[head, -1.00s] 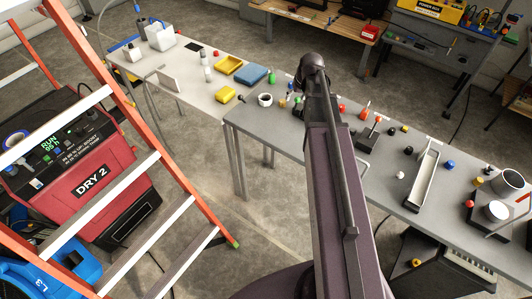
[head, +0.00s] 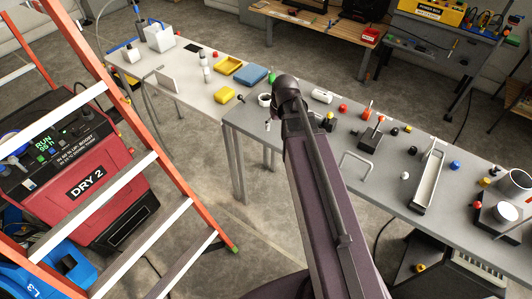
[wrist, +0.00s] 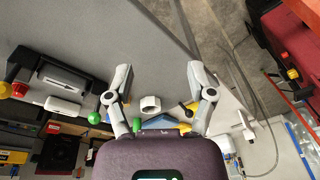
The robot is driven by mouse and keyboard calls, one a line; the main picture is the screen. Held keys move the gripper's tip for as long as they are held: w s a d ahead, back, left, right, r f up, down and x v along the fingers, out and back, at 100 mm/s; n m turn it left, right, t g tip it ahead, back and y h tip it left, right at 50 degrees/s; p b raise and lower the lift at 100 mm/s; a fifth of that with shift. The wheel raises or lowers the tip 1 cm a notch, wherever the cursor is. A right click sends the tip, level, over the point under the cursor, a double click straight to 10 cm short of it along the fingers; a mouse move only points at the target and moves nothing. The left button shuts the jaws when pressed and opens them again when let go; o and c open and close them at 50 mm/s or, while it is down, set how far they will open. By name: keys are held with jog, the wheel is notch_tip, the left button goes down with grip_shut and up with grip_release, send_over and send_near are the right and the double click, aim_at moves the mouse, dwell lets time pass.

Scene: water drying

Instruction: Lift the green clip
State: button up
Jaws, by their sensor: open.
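My gripper (wrist: 158,70) is open in the wrist view, its two fingers spread wide with only grey table surface between the tips. No green clip can be made out for certain. A small green object (wrist: 94,118) lies just left of my left finger. Another green piece (wrist: 137,124) shows between the fingers beside a blue tray, partly hidden by my gripper body. In the head view my arm covers part of the table near the white ring-shaped cup (head: 265,99), and my fingers are hidden.
The long grey table (head: 330,150) holds a bent metal handle (head: 355,165), a black clamp-like block (head: 370,138), a white trough (head: 427,178) and several small coloured balls. Yellow trays (head: 229,66) and a blue tray (head: 252,75) lie farther back. An orange ladder (head: 170,165) stands at left.

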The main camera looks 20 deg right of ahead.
jog(key=s+a+f+g+b, duration=0.1)
jog(key=s+a+f+b, duration=0.1)
jog(key=s+a, duration=0.4)
jog(key=shift+s+f+h+b, duration=0.3)
jog(key=shift+s+f+b, duration=0.05)
jog(key=shift+s+f, duration=0.3)
jog(key=shift+c, duration=1.1)
jog(key=shift+w, duration=0.15)
jog(key=w+d+r+m+p, duration=0.3)
jog(key=w+d+m, duration=0.1)
jog(key=w+d, duration=0.3)
jog(key=w+d+r+m+p, duration=0.4)
jog(key=w+d, duration=0.3)
jog(key=w+d+r+m+p, duration=0.3)
jog(key=w+d+m, duration=0.2)
jog(key=w+d, duration=0.2)
jog(key=shift+w+r+p, duration=0.3)
jog(key=shift+w, duration=0.15)
jog(key=shift+f, duration=0.25)
jog(key=f+b, duration=1.3)
jog(key=shift+w+a+f+b, duration=0.15)
jog(key=shift+w+b, duration=0.25)
